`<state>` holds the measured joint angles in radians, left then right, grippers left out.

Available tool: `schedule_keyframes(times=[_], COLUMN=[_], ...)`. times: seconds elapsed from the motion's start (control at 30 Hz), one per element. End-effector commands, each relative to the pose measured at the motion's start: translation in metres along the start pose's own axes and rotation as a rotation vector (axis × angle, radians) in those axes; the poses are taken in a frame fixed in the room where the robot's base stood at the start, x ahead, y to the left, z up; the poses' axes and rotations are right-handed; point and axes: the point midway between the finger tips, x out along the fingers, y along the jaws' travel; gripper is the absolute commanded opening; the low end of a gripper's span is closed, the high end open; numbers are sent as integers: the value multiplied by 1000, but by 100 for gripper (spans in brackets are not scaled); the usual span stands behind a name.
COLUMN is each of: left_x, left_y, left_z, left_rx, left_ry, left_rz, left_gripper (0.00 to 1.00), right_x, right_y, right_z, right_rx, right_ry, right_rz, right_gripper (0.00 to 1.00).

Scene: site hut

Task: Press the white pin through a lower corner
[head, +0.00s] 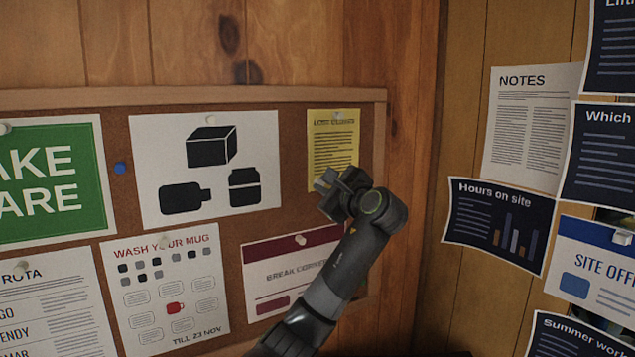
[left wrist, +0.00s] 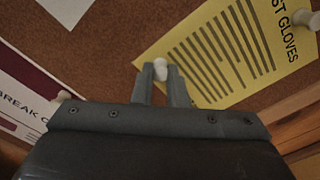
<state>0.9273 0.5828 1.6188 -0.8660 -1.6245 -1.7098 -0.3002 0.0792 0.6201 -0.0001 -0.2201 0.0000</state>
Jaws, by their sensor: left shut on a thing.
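The yellow "lost gloves" sheet (head: 333,142) hangs at the right end of the cork board, held at its top by a white pin (head: 337,116). It also shows turned sideways in the left wrist view (left wrist: 235,50). My left gripper (head: 325,183) is at the sheet's lower edge and hides part of it. In the left wrist view its fingers (left wrist: 162,75) are shut on a white pin (left wrist: 160,66), just inside the sheet's lower left corner. I cannot tell whether the pin's point touches or pierces the paper. My right gripper is not in view.
The cork board (head: 290,212) has a wooden frame (head: 250,98). A break corner sheet (head: 290,270) hangs below left of my gripper, and a sheet with black shapes (head: 207,165) hangs left. Several papers, including a notes sheet (head: 528,125), cover the wall right of the corner.

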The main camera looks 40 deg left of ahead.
Motion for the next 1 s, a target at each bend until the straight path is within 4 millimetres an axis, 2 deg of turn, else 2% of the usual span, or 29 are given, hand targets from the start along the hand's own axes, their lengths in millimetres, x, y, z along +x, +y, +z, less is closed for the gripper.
schedule_keyframes(times=[0.77, 0.8, 1.0], left_x=[0, 0, 0], left_y=[0, 0, 0], left_z=[0, 0, 0], left_rx=[0, 0, 0], left_ry=[-1, -1, -1], left_rz=[0, 0, 0], left_gripper=[0, 15, 38], right_x=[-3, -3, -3], right_y=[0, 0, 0], right_z=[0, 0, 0], right_rx=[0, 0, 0], right_ry=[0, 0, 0], right_rz=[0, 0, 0], right_gripper=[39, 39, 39])
